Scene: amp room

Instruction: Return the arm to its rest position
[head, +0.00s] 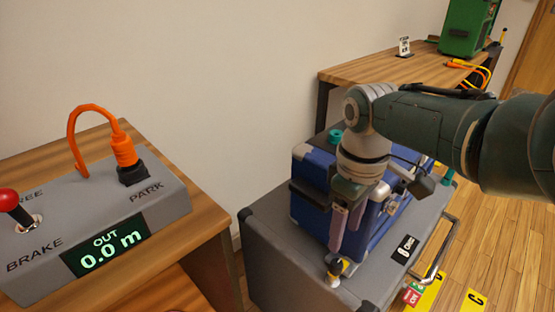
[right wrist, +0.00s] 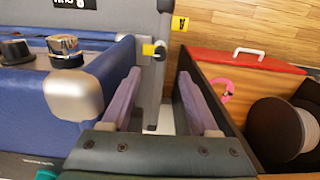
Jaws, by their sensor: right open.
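My right arm enters from the right in the head view. Its gripper (head: 343,240) points down in front of the blue amp-like case (head: 312,190). In the right wrist view the two purple-padded fingers of the right gripper (right wrist: 160,88) stand apart with nothing held between them. A small yellow-and-black fitting (head: 340,268) is just below the fingertips on the grey case (head: 275,262); it shows beyond the fingers in the right wrist view (right wrist: 153,50). My left gripper is not in view.
At left, a grey control box (head: 165,200) with a red-knobbed lever (head: 8,200), an orange plug (head: 123,150) and an "OUT 0.0 m" display stands on a wooden desk (head: 210,215). A back table (head: 370,70) holds a green unit (head: 465,28). The wrist view shows a red-topped box (right wrist: 225,62).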

